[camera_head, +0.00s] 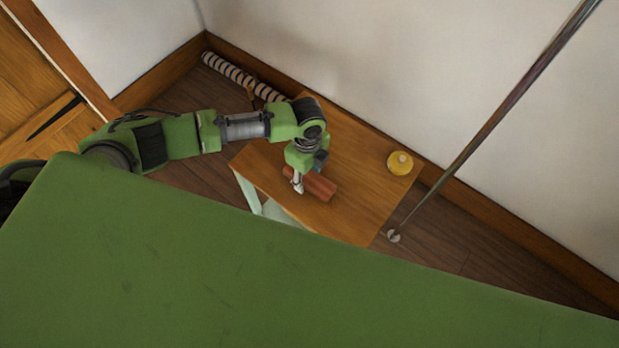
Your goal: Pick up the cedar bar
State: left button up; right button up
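The cedar bar (319,187) is a short reddish-brown block lying on the wooden top of a small table (362,214). My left arm reaches in from the left and bends down over the table. My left gripper (298,187) points down at the left end of the bar, overlapping it in this view. Its fingers are small here and partly hidden, so I cannot tell whether they touch the bar or are closed on it. My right gripper is not in view.
A round yellow object (400,163) stands on the table's right part. A thin dark pole (490,122) slants up to the right of the table. A striped roll (240,78) lies along the back wall. My green body fills the foreground. A wooden door (35,90) is at left.

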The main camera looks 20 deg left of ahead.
pick_arm(q)
jog(key=c, duration=0.7)
jog(key=shift+r, duration=0.15)
